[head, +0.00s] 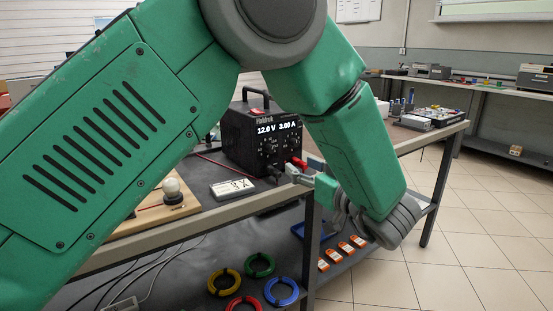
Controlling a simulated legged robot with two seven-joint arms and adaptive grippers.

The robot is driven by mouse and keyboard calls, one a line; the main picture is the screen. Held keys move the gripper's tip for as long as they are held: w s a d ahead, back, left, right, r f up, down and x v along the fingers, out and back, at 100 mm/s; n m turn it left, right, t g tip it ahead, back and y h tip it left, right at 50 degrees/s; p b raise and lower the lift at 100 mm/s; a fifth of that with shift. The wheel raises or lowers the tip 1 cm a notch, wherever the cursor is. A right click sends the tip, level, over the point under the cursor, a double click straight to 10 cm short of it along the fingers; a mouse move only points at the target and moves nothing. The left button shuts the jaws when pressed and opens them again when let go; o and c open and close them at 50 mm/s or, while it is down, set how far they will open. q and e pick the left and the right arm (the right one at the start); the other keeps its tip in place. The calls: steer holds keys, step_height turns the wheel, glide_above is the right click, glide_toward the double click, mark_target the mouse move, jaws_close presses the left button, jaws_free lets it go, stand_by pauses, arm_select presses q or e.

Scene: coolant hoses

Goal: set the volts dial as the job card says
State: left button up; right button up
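The black power supply (262,140) stands on the bench, its front turned to the right and toward me. Its lit display (279,127) reads 12.0 V 3.00 A. Small dark dials (268,148) sit below the display; their labels are too small to read. My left gripper (303,170) is close to the lower right of the supply's front, near a red plug. I cannot tell whether its fingers are apart. My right gripper is out of view.
Coloured rings (260,265) and orange items (338,251) lie on the lower shelf. A tray of parts (430,117) stands at the far end.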

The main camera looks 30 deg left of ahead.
mark_target(272, 151)
arm_select(q)
steer(key=b+x, duration=0.1)
steer(key=x, duration=0.4)
steer(key=b+x, duration=0.1)
steer(key=x, duration=0.4)
steer(key=shift+a+f+b, duration=0.25)
steer(key=shift+a+b, duration=0.1)
steer(key=shift+a, duration=0.05)
steer(key=shift+w+a+r, duration=0.15)
steer(key=shift+w+a, duration=0.05)
steer(key=shift+w, duration=0.05)
steer(key=shift+a, duration=0.15)
jaws_close()
